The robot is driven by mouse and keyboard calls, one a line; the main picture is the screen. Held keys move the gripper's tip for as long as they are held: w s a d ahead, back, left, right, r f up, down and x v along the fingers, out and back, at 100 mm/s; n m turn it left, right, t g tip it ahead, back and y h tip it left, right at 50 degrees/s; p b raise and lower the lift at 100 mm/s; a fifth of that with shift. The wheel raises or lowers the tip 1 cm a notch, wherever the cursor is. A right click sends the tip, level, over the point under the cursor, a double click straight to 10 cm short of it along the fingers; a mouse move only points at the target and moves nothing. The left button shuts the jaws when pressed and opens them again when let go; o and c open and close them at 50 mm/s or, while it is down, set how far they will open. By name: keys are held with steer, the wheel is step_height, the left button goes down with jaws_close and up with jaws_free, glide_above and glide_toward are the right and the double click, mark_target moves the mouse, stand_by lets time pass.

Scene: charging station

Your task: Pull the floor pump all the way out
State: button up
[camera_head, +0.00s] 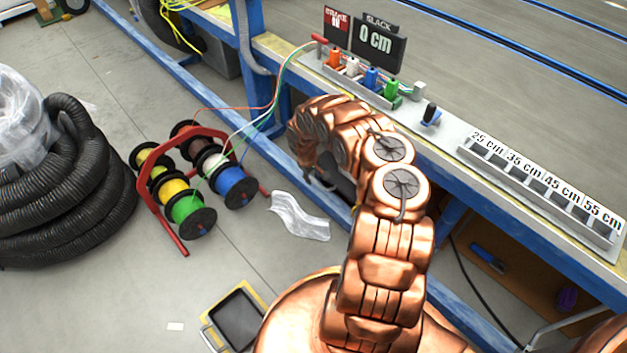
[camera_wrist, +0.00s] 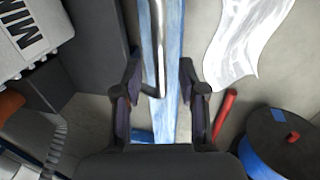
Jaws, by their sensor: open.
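I cannot pick out the floor pump for sure in either view. In the wrist view, a shiny metal bar (camera_wrist: 158,40) runs down from the top edge along a blue beam, and its lower end lies between my fingertips in the picture. I cannot tell whether it belongs to the pump or how far away it is. My gripper (camera_wrist: 160,75) is open, with a dark finger on each side and nothing seen held. In the head view, my gripper (camera_head: 328,178) is mostly hidden by my copper arm, low beside the bench's blue frame.
A red rack of wire spools (camera_head: 178,190) stands on the floor left of my arm, near a clear plastic sheet (camera_head: 300,217). Coiled black hose (camera_head: 70,190) lies far left. A grey case (camera_wrist: 30,38) shows in the wrist view.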

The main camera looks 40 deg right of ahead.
steer(key=shift+d+f, duration=0.15)
steer(key=shift+f, duration=0.75)
jaws_close()
